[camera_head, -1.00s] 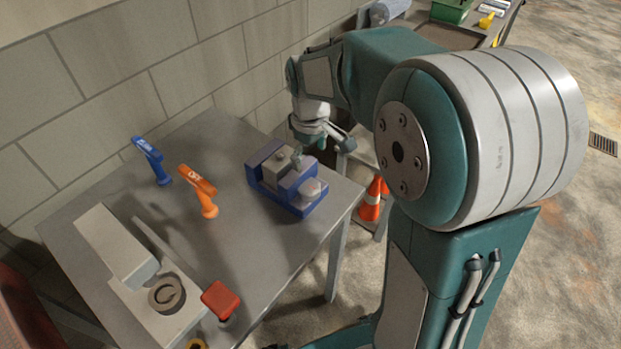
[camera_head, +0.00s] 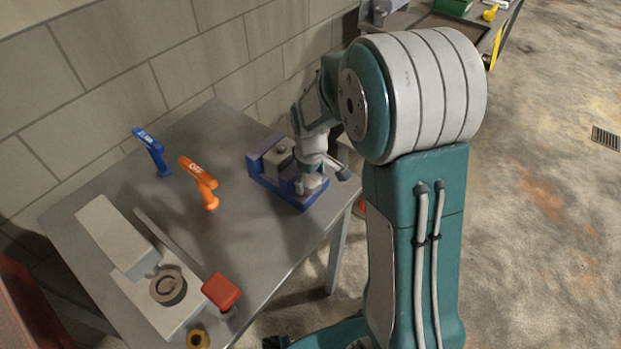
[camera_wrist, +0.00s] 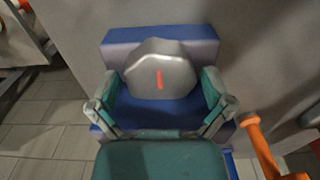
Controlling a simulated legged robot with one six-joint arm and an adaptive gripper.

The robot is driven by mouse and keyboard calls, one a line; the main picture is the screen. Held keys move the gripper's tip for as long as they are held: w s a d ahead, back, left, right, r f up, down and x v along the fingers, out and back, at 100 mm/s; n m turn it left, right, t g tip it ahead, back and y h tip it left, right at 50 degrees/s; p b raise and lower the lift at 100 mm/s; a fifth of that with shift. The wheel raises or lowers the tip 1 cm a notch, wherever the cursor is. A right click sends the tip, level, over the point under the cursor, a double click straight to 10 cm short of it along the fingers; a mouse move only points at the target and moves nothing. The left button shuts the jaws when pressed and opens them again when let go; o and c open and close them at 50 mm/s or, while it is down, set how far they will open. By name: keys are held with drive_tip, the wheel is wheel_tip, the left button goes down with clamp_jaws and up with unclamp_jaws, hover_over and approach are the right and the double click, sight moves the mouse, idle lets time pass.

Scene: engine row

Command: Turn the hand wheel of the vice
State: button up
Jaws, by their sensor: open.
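The blue vice (camera_head: 262,172) stands near the right edge of the grey table. Its grey, many-sided hand wheel (camera_wrist: 158,62) bears a near-upright red mark and faces the wrist camera. In the wrist view my gripper (camera_wrist: 161,84) is open, with one teal finger on each side of the wheel. I cannot tell whether the fingers touch it. In the head view my gripper (camera_head: 312,182) is over the near end of the vice and partly hides the wheel.
An orange tool (camera_head: 200,181) and a blue tool (camera_head: 150,150) stand left of the vice. A grey block machine (camera_head: 115,238), a dark ring (camera_head: 167,286) and a red-topped object (camera_head: 221,291) are at the front left. A block wall (camera_head: 120,60) runs behind the table.

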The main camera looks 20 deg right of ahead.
sight(310, 178)
drive_tip(key=c, duration=0.9)
drive_tip(key=shift+m, duration=0.8)
drive_tip(key=o, duration=0.9)
wheel_tip(310, 178, up, 12)
drive_tip(key=shift+f, duration=0.15)
